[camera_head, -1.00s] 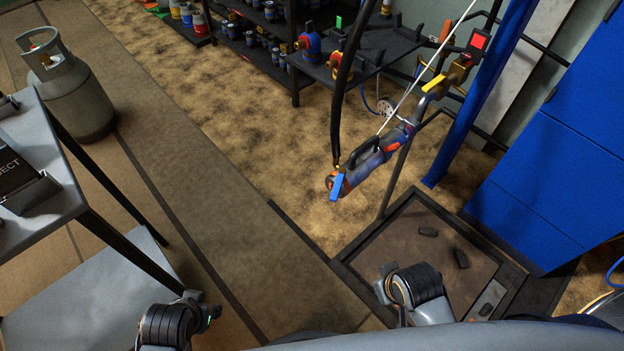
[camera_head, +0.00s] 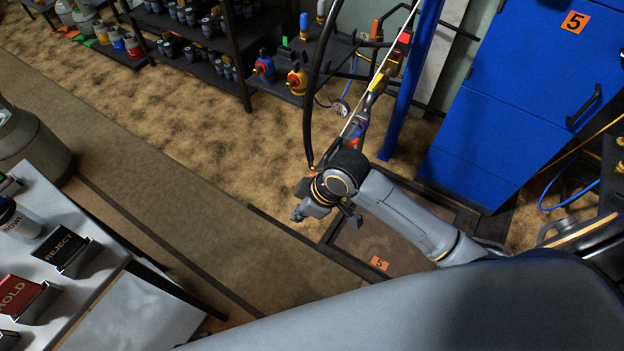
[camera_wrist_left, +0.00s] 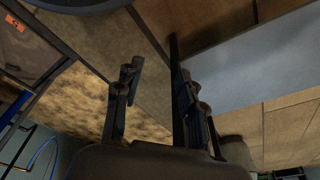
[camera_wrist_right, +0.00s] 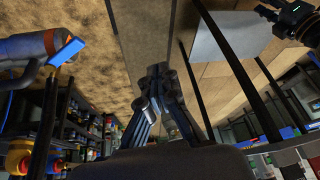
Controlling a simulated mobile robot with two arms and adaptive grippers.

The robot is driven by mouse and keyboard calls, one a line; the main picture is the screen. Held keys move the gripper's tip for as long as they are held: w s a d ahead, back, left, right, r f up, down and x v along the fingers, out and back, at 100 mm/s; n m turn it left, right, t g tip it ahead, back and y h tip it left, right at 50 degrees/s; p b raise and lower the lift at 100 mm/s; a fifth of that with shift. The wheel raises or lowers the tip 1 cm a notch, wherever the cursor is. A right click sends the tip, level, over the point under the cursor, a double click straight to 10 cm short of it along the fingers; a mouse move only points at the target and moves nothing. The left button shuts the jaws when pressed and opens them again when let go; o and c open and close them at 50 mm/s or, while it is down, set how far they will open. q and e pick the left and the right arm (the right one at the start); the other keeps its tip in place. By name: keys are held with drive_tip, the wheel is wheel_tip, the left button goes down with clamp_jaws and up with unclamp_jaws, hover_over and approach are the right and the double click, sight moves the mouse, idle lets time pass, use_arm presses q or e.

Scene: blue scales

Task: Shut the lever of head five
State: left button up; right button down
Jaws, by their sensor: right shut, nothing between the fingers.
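Head five is the hanging filling head at the end of a dark hose. In the head view only its upper part (camera_head: 357,130) shows behind my right arm; its lever is hidden there. In the right wrist view the grey and orange head (camera_wrist_right: 25,47) is at upper left, with the blue lever (camera_wrist_right: 66,52) standing out from its end. My right gripper (camera_head: 322,212) is beside the head; its fingers (camera_wrist_right: 156,78) are shut and empty, apart from the lever. My left gripper (camera_wrist_left: 155,82) is open and empty, out of the head view.
A scale platform with an orange 5 label (camera_head: 380,263) lies below my right arm. A blue cabinet (camera_head: 500,110) stands behind. A table with REJECT and HOLD trays (camera_head: 68,251) is at left. Shelves with small cylinders (camera_head: 190,45) stand at the back.

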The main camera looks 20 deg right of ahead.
drive_tip(key=w+d+r+n+g, duration=0.1)
drive_tip(key=w+d+r+n, duration=0.15)
drive_tip(key=w+d, duration=0.55)
drive_tip(key=w+a+r+x, duration=0.1)
drive_tip(key=w+x, duration=0.1)
drive_tip(key=x, duration=0.9)
use_arm(q)
drive_tip(key=s+a+f+g, duration=0.1)
drive_tip(key=s+a+f, duration=0.1)
drive_tip(key=s+f, duration=1)
drive_tip(key=s, duration=0.3)
drive_tip(key=shift+s+a+p, duration=0.15)
drive_tip(key=shift+a+p, duration=0.2)
drive_tip(key=shift+a, duration=0.05)
use_arm(e)
drive_tip(key=shift+h, duration=0.3)
drive_tip(key=d, duration=0.2)
drive_tip(key=s+d, duration=0.1)
drive_tip(key=shift+s+d+f, duration=0.1)
drive_tip(key=shift+d+f, duration=0.25)
drive_tip(key=shift+d, duration=0.05)
drive_tip(key=shift+d, duration=0.1)
